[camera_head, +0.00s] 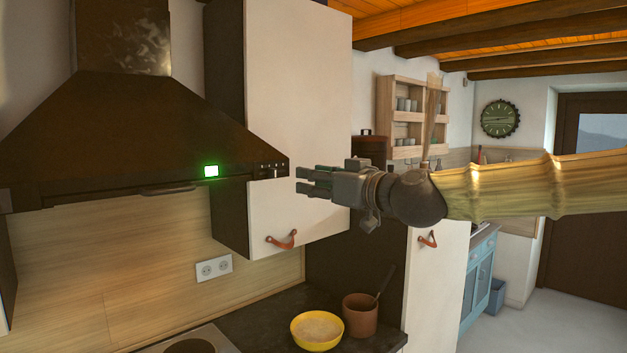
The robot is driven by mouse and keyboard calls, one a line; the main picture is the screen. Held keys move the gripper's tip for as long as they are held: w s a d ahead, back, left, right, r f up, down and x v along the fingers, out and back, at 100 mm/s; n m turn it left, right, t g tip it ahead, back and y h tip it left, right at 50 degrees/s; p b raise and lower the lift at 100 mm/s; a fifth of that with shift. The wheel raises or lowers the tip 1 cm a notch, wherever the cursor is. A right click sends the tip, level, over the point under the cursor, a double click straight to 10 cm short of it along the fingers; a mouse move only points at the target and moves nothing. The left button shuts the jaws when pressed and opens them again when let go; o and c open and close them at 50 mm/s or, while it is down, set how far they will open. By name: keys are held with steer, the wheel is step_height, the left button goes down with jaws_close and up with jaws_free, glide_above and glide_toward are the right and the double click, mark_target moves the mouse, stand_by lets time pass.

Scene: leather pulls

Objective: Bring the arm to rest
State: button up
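My gripper (303,182) is at the end of my arm, which reaches in from the right edge of the picture. It points left, in front of the white cabinet door (297,90) and close to the right end of the range hood (115,140) as seen here. The fingers show as dark parallel pieces with narrow gaps. I see nothing held between them, but I cannot tell how far apart they are. An orange-brown leather pull (282,240) hangs on the cabinet door below the gripper. Another leather pull (428,239) is on a white door further right.
A yellow bowl (317,331) and a brown pot (360,315) with a utensil stand on the dark counter (270,322) below. A wooden wall shelf (398,105) and blue cabinets (480,275) are further back. Open floor (545,325) shows at the lower right.

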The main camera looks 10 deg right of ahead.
step_height(320, 180, down, 25)
steer(key=w+a+m+g+h+b, duration=0.1)
steer(key=w+a+m+g+h, duration=0.1)
steer(key=a+g, duration=0.1)
steer(key=s+d+f+m+g+h, duration=0.1)
steer(key=s+f, duration=0.1)
steer(key=f, duration=0.7)
steer(key=s+f+m+g+h+b, duration=0.1)
steer(key=s+f+g, duration=0.15)
steer(key=f, duration=0.75)
steer(key=s+d+f+h, duration=0.1)
steer(key=s+f, duration=0.2)
steer(key=f, duration=0.6)
steer(key=s+d+f+m+g+h+b, duration=0.1)
steer(key=s+d+f+g, duration=0.15)
steer(key=s+f, duration=0.7)
steer(key=s+d+f+m+g+h+b, duration=0.1)
steer(key=s+d+f+g+h, duration=0.15)
steer(key=s+f, duration=0.75)
steer(key=s+d+f+g+h, duration=0.1)
steer(key=s+d+f, duration=0.4)
steer(key=s+f, duration=0.2)
steer(key=s+d+f+m+g+h+b, duration=0.1)
steer(key=s+d+f, duration=0.4)
steer(key=s, duration=0.6)
step_height(320, 180, down, 2)
steer(key=shift+f+m+g, duration=0.15)
steer(key=shift+m+g, duration=0.15)
steer(key=shift+g, duration=0.25)
